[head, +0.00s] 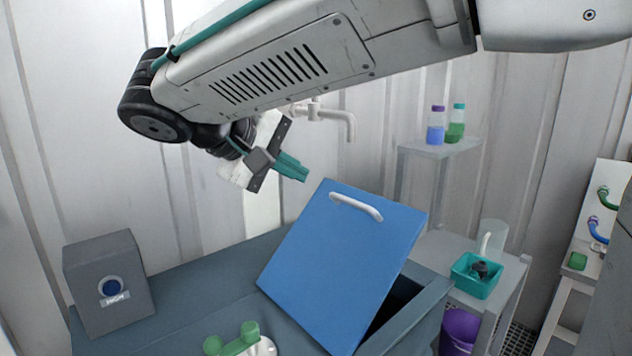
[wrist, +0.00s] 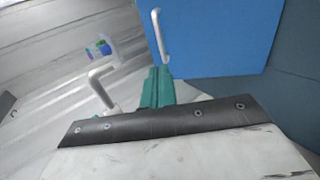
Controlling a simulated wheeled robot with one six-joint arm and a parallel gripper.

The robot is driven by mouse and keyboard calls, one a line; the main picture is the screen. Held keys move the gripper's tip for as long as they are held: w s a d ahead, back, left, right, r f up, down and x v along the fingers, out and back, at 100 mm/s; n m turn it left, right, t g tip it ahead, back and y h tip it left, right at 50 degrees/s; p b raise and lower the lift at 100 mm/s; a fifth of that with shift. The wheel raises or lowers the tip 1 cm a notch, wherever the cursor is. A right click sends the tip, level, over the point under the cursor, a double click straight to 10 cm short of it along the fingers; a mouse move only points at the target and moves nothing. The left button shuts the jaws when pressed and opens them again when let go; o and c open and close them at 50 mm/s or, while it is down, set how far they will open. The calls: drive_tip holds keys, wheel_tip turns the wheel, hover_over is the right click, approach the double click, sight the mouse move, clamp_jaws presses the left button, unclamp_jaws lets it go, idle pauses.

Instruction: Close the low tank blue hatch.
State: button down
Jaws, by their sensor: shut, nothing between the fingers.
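The blue hatch (head: 345,262) is a flat lid with a white bar handle (head: 356,206) near its upper edge. It stands tilted open on the low grey tank (head: 225,275), with a dark opening showing under its right side. My gripper (head: 293,167) is shut and empty, with teal fingers, above and left of the hatch's top edge, apart from it. In the wrist view the hatch (wrist: 225,35) fills the upper right, with its handle (wrist: 160,42) just beyond my teal fingertips (wrist: 158,85).
A grey box with a blue button (head: 108,283) stands on the tank's left. A green-handled white valve (head: 240,345) is at the front. A white tap (head: 335,117) is behind my gripper. To the right are a teal tray (head: 476,275), a purple bucket (head: 459,332) and a shelf with bottles (head: 440,150).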

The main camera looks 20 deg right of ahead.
sight(349, 201)
drive_tip(key=x, duration=1.3)
drive_tip(key=shift+s+a, duration=0.1)
drive_tip(key=shift+f, duration=0.1)
